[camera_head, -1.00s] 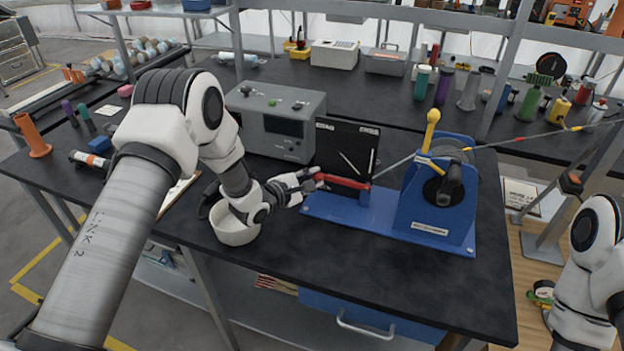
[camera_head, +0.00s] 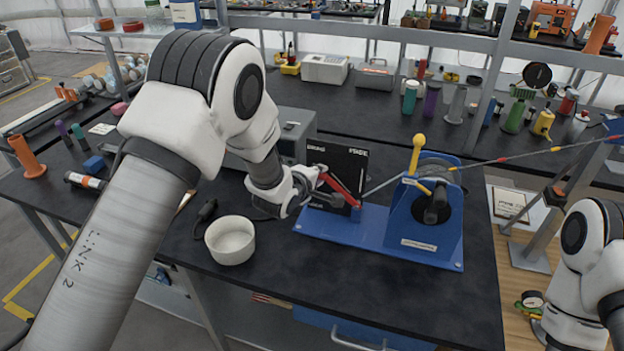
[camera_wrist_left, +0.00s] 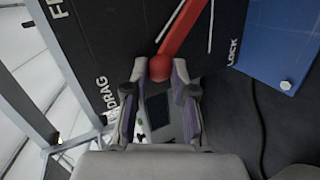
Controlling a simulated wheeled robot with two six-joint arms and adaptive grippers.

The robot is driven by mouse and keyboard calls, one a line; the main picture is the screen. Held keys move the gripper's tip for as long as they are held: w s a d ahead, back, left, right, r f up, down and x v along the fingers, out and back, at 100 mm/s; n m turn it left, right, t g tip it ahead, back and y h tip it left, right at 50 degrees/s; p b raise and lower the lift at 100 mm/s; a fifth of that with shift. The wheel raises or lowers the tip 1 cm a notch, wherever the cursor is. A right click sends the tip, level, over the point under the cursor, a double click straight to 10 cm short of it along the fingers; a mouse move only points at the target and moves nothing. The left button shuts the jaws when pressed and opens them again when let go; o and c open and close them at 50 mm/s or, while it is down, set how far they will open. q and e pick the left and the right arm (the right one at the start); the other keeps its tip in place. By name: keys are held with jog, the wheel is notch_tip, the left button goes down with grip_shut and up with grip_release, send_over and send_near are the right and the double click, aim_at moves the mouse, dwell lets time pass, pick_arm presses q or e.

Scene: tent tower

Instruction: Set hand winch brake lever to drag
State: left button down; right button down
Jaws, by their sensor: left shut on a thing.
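The hand winch (camera_head: 425,210) is blue and stands on a blue base plate (camera_head: 375,238) on the black bench. Its red brake lever (camera_head: 345,192) slants up to the left in front of a black plate (camera_head: 338,163). My left gripper (camera_head: 322,180) is shut on the lever's free end. In the left wrist view the fingers (camera_wrist_left: 160,80) close around the red ball end (camera_wrist_left: 160,69). The black plate there carries the words DRAG (camera_wrist_left: 102,92) and LOCK (camera_wrist_left: 232,52); the ball lies between them. My right gripper is out of view.
A white bowl (camera_head: 230,240) stands near the bench's front edge, left of the winch base. A grey box (camera_head: 290,125) stands behind my left arm.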

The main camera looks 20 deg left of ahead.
pick_arm(q)
jog(key=shift+d+r+m, duration=0.3)
jog(key=shift+d+r, duration=0.05)
jog(key=c, duration=1)
grip_release()
jog(key=shift+o, duration=0.2)
jog(key=v, duration=1.2)
jog(key=shift+d, duration=0.2)
